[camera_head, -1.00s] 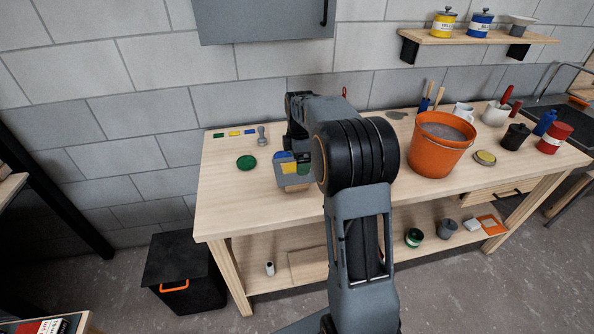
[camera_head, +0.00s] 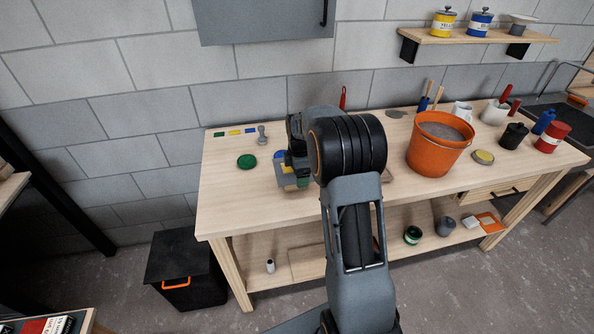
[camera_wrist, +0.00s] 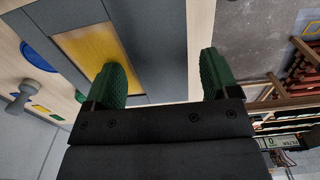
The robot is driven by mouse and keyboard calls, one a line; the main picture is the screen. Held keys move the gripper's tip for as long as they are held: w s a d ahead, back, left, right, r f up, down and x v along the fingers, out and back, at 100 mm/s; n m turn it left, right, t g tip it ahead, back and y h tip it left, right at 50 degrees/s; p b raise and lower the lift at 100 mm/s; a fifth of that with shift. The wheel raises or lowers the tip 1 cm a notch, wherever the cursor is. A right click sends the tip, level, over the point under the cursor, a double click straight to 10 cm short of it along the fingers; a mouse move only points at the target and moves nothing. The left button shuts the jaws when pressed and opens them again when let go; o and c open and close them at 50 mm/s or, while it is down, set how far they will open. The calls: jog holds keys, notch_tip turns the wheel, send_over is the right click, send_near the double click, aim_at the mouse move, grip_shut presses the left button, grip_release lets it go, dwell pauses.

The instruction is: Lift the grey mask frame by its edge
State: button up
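In the wrist view the mask frame (camera_wrist: 60,50) fills the upper left, with a yellow area and part of a blue one. My gripper (camera_wrist: 160,82) is open and empty, with green pads. Its left finger overlaps the yellow area in the picture; its right finger is out past the grey edge. I cannot tell whether either touches. The fingers are hidden in the head view.
A grey knobbed tool (camera_head: 262,135) and a green disc (camera_head: 247,162) lie left of the frame on the workbench (camera_head: 225,205). An orange bucket (camera_head: 437,155) stands to the right. The front left of the bench is clear.

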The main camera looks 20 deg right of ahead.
jog(key=c, duration=0.8)
jog(key=shift+r, duration=0.1)
